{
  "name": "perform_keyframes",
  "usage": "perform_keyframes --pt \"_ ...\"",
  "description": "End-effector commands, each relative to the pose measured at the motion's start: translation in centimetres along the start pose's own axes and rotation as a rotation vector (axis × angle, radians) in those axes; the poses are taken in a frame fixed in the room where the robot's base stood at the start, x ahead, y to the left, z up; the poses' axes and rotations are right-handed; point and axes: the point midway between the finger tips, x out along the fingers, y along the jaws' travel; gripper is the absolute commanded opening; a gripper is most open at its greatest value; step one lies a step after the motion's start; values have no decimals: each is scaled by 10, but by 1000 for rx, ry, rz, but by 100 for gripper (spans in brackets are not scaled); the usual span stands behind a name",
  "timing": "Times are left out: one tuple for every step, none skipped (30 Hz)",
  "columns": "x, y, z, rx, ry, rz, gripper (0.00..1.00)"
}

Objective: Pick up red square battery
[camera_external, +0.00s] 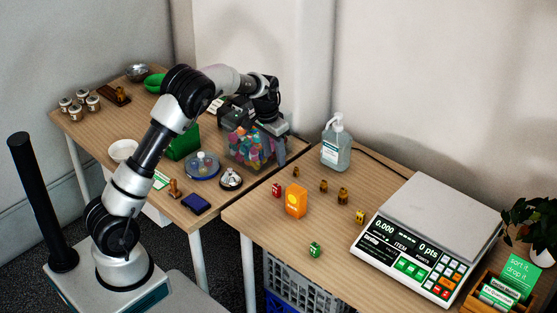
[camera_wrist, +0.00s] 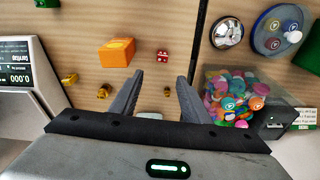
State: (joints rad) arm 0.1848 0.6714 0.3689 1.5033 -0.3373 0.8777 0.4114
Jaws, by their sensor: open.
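The red square battery (camera_external: 277,190) is a small red block on the right table, near its left edge and just left of the orange box (camera_external: 296,200). In the wrist view the red square battery (camera_wrist: 162,55) lies ahead of my gripper (camera_wrist: 158,80), between the lines of its two fingers and beyond their tips. My gripper is open with nothing between its fingers.
A clear box of coloured pieces (camera_external: 250,148) stands left of the table gap. Small brass weights (camera_external: 323,186), a yellow block (camera_external: 360,216) and a green block (camera_external: 315,249) sit on the right table. A sanitizer bottle (camera_external: 336,145) stands behind and a scale (camera_external: 420,240) at right.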

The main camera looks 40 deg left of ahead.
Motion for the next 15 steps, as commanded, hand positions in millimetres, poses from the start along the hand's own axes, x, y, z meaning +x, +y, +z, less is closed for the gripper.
perform_keyframes --pt "16 0 1 0 -4 0 42" --pt "23 0 2 0 -5 0 42" --pt "31 0 2 0 -4 -1 42" --pt "38 0 2 0 -4 0 42" --pt "45 0 2 0 -5 0 42" --pt "53 0 2 1 -4 0 42" --pt "60 0 2 1 -4 0 42" --pt "65 0 1 0 -3 0 42" --pt "72 0 2 0 -4 0 42" --pt "77 0 2 1 -4 0 42" --pt "81 0 1 1 -2 0 42" --pt "85 0 1 1 -1 0 42" --pt "88 0 1 1 -1 0 42" --pt "90 0 1 1 -1 0 42" --pt "92 0 0 1 -1 0 42"
